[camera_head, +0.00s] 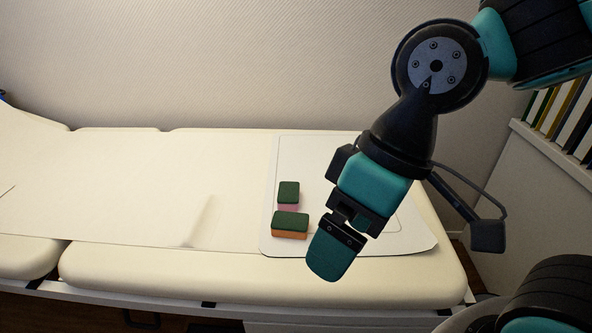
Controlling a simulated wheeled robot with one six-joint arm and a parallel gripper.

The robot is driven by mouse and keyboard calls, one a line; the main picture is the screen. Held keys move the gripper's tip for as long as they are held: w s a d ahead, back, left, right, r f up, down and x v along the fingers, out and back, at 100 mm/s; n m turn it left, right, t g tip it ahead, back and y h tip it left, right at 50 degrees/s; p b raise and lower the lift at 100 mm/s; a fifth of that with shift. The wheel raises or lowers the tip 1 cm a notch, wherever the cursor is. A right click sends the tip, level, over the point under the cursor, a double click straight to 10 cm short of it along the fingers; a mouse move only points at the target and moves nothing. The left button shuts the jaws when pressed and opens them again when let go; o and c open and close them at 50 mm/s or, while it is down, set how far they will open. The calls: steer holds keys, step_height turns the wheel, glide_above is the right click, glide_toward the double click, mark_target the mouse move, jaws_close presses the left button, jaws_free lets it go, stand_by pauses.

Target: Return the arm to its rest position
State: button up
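My gripper (337,250) hangs at the lower end of my arm, over the front right part of a cream padded couch. Its teal finger pads point down and to the left. From this side I see mainly one finger, so I cannot tell whether it is open or shut. No object shows in it. My arm comes in from the upper right, with its dark round joint (436,66) in front of the wall.
The padded couch (130,200) carries a white board (345,150). Two green-topped blocks, one pink below (288,192) and one orange below (290,223), lie left of my gripper. Books (565,105) stand on a white shelf at right. The couch's left side is clear.

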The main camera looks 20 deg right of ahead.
step_height(320, 180, up, 12)
steer(key=p, duration=1.1)
steer(key=shift+w, duration=0.1)
steer(key=m+t+b, duration=0.2)
steer(key=m+b, duration=0.5)
steer(key=m, duration=2.2)
glide_above(289, 191)
steer(key=s+d, duration=0.3)
steer(key=d, duration=0.3)
step_height(289, 191, down, 20)
steer(key=shift+m, duration=0.3)
steer(key=x, duration=1.1)
steer(key=shift+w+f, duration=0.1)
steer(key=shift+f, duration=0.35)
steer(key=shift+x, duration=2.95)
steer(key=c, duration=0.7)
